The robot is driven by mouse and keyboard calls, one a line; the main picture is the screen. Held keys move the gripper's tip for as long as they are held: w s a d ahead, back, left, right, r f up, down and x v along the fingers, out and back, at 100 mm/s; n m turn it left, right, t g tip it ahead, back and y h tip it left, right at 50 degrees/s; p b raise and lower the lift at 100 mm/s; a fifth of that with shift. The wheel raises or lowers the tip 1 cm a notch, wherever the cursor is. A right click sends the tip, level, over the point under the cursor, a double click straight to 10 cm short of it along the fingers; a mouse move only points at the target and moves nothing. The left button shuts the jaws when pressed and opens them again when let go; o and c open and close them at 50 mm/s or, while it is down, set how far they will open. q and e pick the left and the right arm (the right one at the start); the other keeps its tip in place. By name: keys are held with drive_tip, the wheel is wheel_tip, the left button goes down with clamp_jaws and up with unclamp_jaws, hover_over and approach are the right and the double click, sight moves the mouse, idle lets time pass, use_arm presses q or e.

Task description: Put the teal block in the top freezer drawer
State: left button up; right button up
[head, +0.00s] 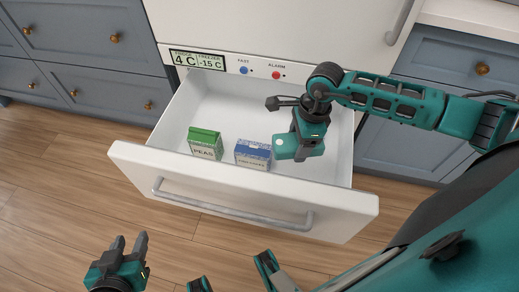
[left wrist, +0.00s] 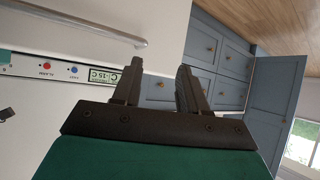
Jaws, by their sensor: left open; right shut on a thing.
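The freezer drawer (head: 200,176) is pulled open below the control panel, with a white inside and a grey bar handle. The light teal block (head: 284,147) is at my right gripper (head: 292,142), which is shut on it. They are over the right half of the drawer opening, beside the blue-topped box; whether the block touches the drawer floor I cannot tell. My left gripper (head: 129,241) is open and empty, in front of the drawer at the lower left. Its two spread fingers also show in the left wrist view (left wrist: 157,85), with nothing between them.
A green peas box (head: 205,143) and a blue-and-white box (head: 253,154) stand in the drawer near its front. The control panel (head: 225,63) is above. Blue cabinets (head: 85,45) flank the appliance. Free drawer floor lies behind the boxes.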

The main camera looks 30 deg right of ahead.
drive_tip(key=d+f+m, duration=0.1)
drive_tip(key=m, duration=0.1)
drive_tip(key=d+f+m+b, duration=0.1)
drive_tip(key=m, duration=0.1)
drive_tip(key=d+f+m+b, duration=0.1)
drive_tip(key=shift+f+m+t, duration=0.25)
drive_tip(key=shift+m+t, duration=0.15)
drive_tip(key=shift+d+f+m+h+b, duration=0.3)
drive_tip(key=shift+m+b, duration=0.1)
drive_tip(key=shift+m, duration=1)
drive_tip(key=f+b, duration=0.1)
drive_tip(key=f, duration=0.4)
drive_tip(key=f+b, duration=0.2)
drive_tip(key=f, duration=0.3)
drive_tip(key=f+b, duration=0.2)
drive_tip(key=f, duration=0.3)
drive_tip(key=shift+d, duration=0.35)
drive_tip(key=shift+f+b, duration=0.35)
drive_tip(key=shift+f, duration=0.25)
wheel_tip(320, 180, down, 4)
drive_tip(key=shift+f+b, duration=0.1)
drive_tip(key=shift+b, duration=0.85)
use_arm(q)
wheel_tip(320, 180, down, 6)
drive_tip(key=w+d+h, duration=0.1)
drive_tip(key=d, duration=0.1)
drive_tip(key=shift+w+d+f, duration=0.15)
drive_tip(key=shift+w+d, duration=0.05)
drive_tip(key=shift+w, duration=0.05)
